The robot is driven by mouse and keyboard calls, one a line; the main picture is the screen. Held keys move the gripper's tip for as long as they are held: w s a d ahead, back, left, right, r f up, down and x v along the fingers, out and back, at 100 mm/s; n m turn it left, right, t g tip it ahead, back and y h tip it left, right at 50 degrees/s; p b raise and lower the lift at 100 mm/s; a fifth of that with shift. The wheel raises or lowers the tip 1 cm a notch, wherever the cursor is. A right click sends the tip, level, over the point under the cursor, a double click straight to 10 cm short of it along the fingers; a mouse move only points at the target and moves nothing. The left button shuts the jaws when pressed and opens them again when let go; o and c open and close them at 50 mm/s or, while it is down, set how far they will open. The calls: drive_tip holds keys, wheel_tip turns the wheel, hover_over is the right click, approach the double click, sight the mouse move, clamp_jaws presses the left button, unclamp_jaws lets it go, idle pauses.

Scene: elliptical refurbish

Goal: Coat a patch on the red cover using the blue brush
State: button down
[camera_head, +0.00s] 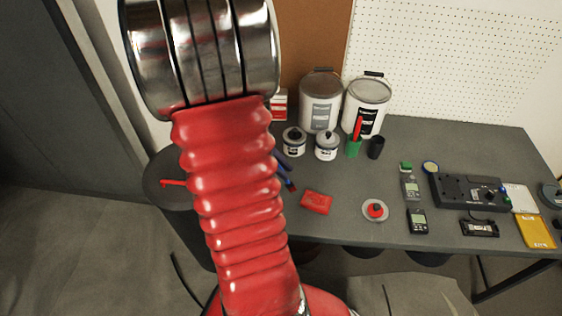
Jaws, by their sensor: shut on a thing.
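A blue, brush-like thing (284,166) shows in part just right of the large red ribbed column, over the left end of the workbench. It has a small red patch near its lower end, and the column hides the rest of it. I cannot tell whether it is held or lies on the bench. A small flat red piece (316,202) lies near the bench's front edge. I cannot tell whether this is the red cover. No coated patch can be made out. My gripper is not in view.
The grey workbench (345,225) carries two large pails (321,100) (367,103), two small cans (294,141) (327,146), a green cup (353,148), a black cup (376,147), a red-topped disc (375,210), meters (417,221) and a yellow tray (535,231).

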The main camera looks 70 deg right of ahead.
drive_tip(key=shift+f, duration=2.75)
idle(1.0)
drive_tip(key=shift+s+d+r, duration=0.1)
drive_tip(key=shift+s+d, duration=0.05)
drive_tip(key=shift+s, duration=0.85)
drive_tip(key=shift+s+d, duration=0.15)
drive_tip(key=shift+s, duration=0.8)
drive_tip(key=shift+w, duration=0.1)
drive_tip(key=shift+w+a, duration=0.15)
drive_tip(key=shift+w, duration=0.8)
drive_tip(key=shift+w+a, duration=0.15)
drive_tip(key=shift+w, duration=0.8)
